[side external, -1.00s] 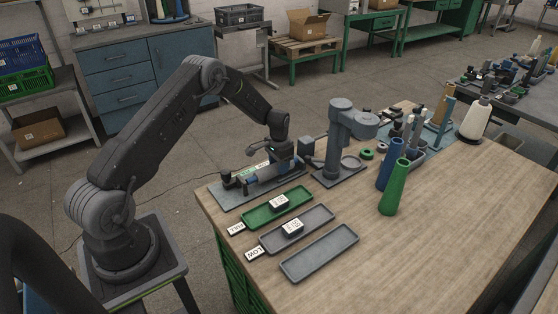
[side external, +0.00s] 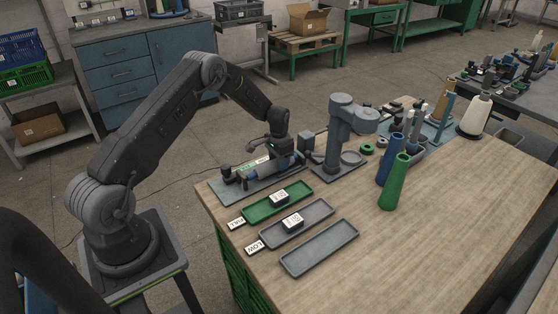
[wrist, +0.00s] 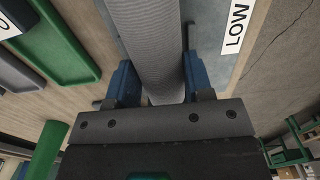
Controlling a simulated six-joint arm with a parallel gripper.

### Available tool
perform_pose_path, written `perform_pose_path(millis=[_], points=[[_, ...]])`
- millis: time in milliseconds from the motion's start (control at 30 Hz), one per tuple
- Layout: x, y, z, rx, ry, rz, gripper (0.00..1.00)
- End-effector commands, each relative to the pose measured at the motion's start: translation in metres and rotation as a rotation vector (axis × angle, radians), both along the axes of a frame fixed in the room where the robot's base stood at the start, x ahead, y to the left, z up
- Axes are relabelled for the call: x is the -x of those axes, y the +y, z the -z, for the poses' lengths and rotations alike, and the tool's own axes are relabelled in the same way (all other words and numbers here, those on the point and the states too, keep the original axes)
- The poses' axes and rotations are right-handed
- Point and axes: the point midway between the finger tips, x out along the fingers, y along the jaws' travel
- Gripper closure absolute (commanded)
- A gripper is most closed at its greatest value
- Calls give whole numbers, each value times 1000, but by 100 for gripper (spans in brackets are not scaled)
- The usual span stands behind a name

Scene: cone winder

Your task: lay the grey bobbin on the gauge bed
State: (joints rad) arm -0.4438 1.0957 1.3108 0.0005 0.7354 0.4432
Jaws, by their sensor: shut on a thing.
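The grey bobbin (wrist: 152,40) is between the two blue fingers of my gripper (wrist: 160,88) in the wrist view. My gripper is shut on it, and its far end runs out of the frame. In the side external view my gripper (side external: 280,158) is low over the gauge bed (side external: 228,188), a grey plate with fixtures at the table's back left. The bobbin lies lengthwise along the bed there, small and partly hidden by my gripper. Whether it touches the bed's supports, I cannot tell.
A green tray (side external: 245,215), a grey tray (side external: 272,236) and an empty grey tray (side external: 320,262) lie in front of the bed. A grey post fixture (side external: 333,150) stands close on the right. Blue (side external: 388,168) and green (side external: 393,190) cones stand farther right.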

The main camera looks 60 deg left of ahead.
Motion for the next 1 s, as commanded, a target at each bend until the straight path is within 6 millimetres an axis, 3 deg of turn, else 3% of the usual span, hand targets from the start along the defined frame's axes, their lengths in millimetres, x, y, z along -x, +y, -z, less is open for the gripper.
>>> perform_pose_path(millis=[133, 167, 433, 600, 833, 1000], points=[[0, 0, 0, 0, -1, 0, 84], [0, 0, 0, 0, -1, 0, 51], [0, 0, 0, 0, -1, 0, 25], [0, 0, 0, 0, 0, 0, 23], [0, 0, 0, 0, 0, 0, 2], [0, 0, 0, 0, 0, 0, 2]])
